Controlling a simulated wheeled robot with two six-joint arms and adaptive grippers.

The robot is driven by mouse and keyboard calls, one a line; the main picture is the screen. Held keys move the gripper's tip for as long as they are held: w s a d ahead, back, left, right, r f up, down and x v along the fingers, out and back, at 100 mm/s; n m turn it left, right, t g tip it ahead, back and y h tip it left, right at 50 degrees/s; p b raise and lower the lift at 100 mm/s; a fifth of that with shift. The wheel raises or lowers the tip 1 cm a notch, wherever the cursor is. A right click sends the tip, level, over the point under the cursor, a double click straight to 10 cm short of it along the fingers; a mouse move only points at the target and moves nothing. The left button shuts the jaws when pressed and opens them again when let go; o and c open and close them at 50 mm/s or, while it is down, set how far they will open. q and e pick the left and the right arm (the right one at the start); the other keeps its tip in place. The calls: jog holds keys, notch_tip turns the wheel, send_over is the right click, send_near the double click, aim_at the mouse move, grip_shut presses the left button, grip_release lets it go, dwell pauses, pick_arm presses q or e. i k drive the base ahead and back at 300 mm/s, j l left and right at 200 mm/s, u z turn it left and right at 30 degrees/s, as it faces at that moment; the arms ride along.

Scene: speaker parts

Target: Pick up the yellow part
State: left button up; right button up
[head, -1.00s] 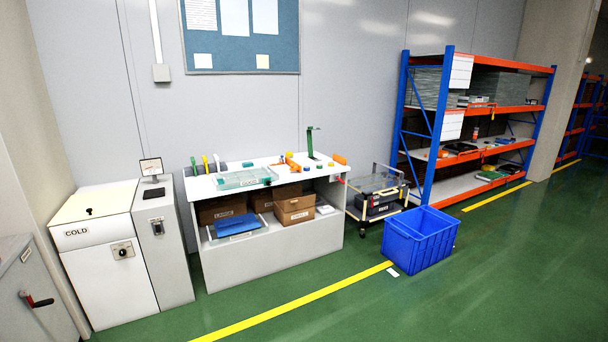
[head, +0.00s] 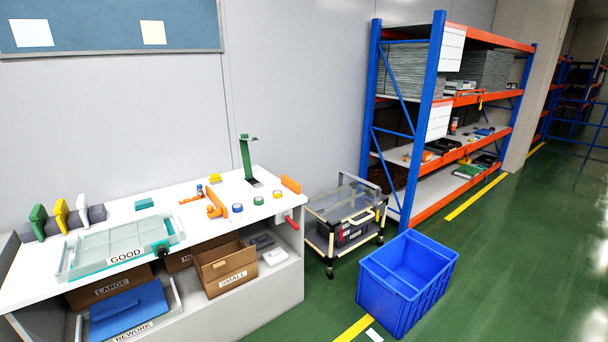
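Several yellow items are on the white workbench (head: 160,205) in the head view. A yellow upright piece (head: 61,216) stands at the left end, between a green upright piece (head: 38,221) and a white one (head: 82,211). A small yellow rounded piece (head: 214,178) lies near the back edge. A small yellow-topped round piece (head: 277,195) lies near the right end. I cannot tell which of these is the yellow part. Neither of my grippers is in view.
A clear tray labelled GOOD (head: 122,250), orange parts (head: 215,205) and a green stand (head: 246,158) occupy the bench. Boxes sit on its lower shelf. A cart (head: 345,215), a blue crate (head: 407,280) and a shelving rack (head: 440,120) stand right. Green floor is open at right.

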aim_at(277, 194)
jog(key=i+l+u, duration=0.1)
jog(key=i+u, duration=0.15)
jog(key=i, duration=0.3)
jog(key=i+l+u, duration=0.25)
jog(key=i, duration=0.3)
jog(key=i+l+u, duration=0.25)
jog(key=i, duration=0.3)
jog(key=i+l+u, duration=0.25)
jog(key=i+l, duration=0.15)
jog(key=i, duration=0.15)
